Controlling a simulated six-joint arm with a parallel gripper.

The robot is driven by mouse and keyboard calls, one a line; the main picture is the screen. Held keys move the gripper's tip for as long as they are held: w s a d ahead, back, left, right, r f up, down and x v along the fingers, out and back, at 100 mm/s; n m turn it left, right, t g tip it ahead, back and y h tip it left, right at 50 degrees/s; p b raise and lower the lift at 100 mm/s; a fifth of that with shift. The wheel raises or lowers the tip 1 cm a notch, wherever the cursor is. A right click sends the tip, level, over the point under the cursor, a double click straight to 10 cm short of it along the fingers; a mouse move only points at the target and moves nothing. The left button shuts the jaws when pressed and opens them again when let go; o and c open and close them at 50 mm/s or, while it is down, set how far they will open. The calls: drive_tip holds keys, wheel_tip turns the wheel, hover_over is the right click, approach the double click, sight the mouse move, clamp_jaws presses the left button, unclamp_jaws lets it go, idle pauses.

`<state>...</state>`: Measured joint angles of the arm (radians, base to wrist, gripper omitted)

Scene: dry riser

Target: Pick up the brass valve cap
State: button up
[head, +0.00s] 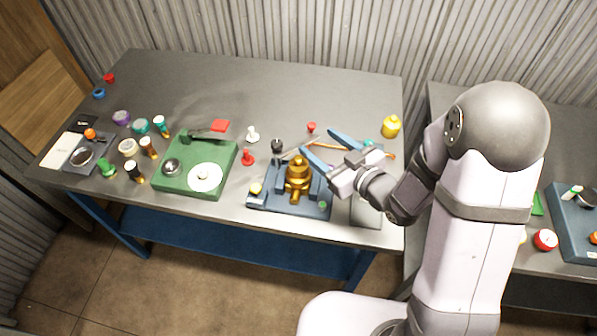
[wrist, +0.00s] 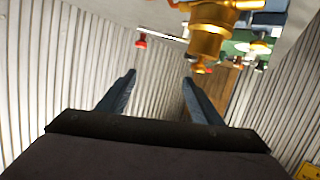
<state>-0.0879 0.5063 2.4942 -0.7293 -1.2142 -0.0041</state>
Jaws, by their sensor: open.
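A brass valve (head: 297,185) stands upright on a blue-grey tray (head: 318,206) near the table's front edge. The valve cap seems to be the rounded brass top (head: 298,163); where cap and valve body part is not clear. In the wrist view the brass fitting (wrist: 209,38) appears upside down at the upper right, its narrow end hanging near the right fingertip. My gripper (head: 317,140) has its two blue fingers apart, to the upper right of the valve and clear of it. Between the fingers (wrist: 160,80) in the wrist view there is only wall.
A black-knobbed post (head: 277,147) stands left of the valve. A small red piece (head: 312,127) and a yellow bottle (head: 390,126) lie behind. A green tray (head: 211,192) with round parts is left. The table's back middle is clear.

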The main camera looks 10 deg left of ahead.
sight(306, 170)
drive_tip(key=s+a+f+y+b, duration=0.1)
drive_tip(key=s+f+y+b, duration=0.1)
drive_tip(key=f+b, duration=0.1)
drive_tip(key=s+a+f+n+y+b, duration=0.1)
drive_tip(key=f+b, duration=0.1)
drive_tip(key=shift+s+a+g+y, duration=0.2)
drive_tip(key=shift+a+g+y, duration=0.1)
drive_tip(key=shift+a+y, duration=0.1)
drive_tip(key=shift+s+f+b, duration=0.35)
drive_tip(key=shift+f+b, duration=0.05)
drive_tip(key=shift+f, duration=0.15)
drive_tip(key=shift+r+p+x, duration=0.15)
drive_tip(key=shift+p+x, duration=0.7)
drive_tip(key=shift+x, duration=0.7)
drive_tip(key=shift+r+p+x, duration=0.1)
drive_tip(key=shift+p+x, duration=0.75)
drive_tip(key=shift+x, duration=0.65)
drive_tip(key=shift+w+a+f, duration=0.1)
drive_tip(key=shift+w+a, duration=0.15)
drive_tip(key=shift+a, duration=0.3)
drive_tip(key=c, duration=1.3)
drive_tip(key=shift+o, duration=0.3)
drive_tip(key=shift+r, duration=0.25)
